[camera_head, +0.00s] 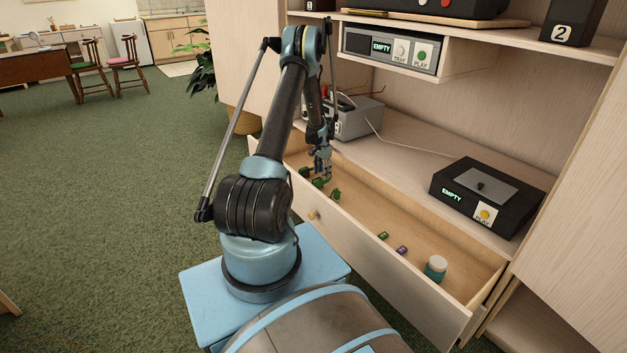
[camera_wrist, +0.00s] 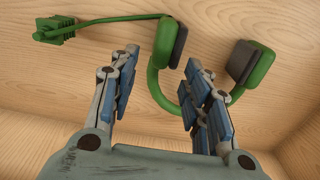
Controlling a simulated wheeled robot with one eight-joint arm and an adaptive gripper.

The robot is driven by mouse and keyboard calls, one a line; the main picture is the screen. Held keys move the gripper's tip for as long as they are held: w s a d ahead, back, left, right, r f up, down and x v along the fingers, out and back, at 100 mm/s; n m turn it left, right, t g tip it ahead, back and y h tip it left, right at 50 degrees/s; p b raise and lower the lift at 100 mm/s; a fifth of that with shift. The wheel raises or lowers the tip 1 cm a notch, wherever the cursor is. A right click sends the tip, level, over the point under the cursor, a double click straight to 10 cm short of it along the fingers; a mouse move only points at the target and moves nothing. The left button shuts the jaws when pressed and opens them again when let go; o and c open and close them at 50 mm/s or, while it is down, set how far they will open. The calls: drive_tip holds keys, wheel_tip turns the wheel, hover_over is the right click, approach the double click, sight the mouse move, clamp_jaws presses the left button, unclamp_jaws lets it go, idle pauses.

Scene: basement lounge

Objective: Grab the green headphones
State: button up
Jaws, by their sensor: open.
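The green headphones (camera_head: 319,183) lie in the open drawer (camera_head: 441,263), near its far left end. In the wrist view the headphones (camera_wrist: 262,68) show two dark-padded ear cups, a curved green band and a green cable running to a small block at upper left. My gripper (camera_head: 322,172) is just above them in the head view. In the wrist view my gripper (camera_wrist: 155,88) is open, its blue-padded fingers spread on either side of the left ear cup and part of the band. The lower part of the band is hidden behind the right finger. I cannot tell whether the fingers touch it.
Two small cartridges, one green (camera_head: 383,236) and one purple (camera_head: 401,250), and a jar with a white lid (camera_head: 435,268) lie farther along the drawer. A black player (camera_head: 487,196) and a grey device (camera_head: 357,118) stand on the shelf above. The drawer walls surround my gripper.

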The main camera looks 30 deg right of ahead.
drive_tip(key=shift+f, duration=2.55)
drive_tip(key=shift+c, duration=0.6)
clamp_jaws()
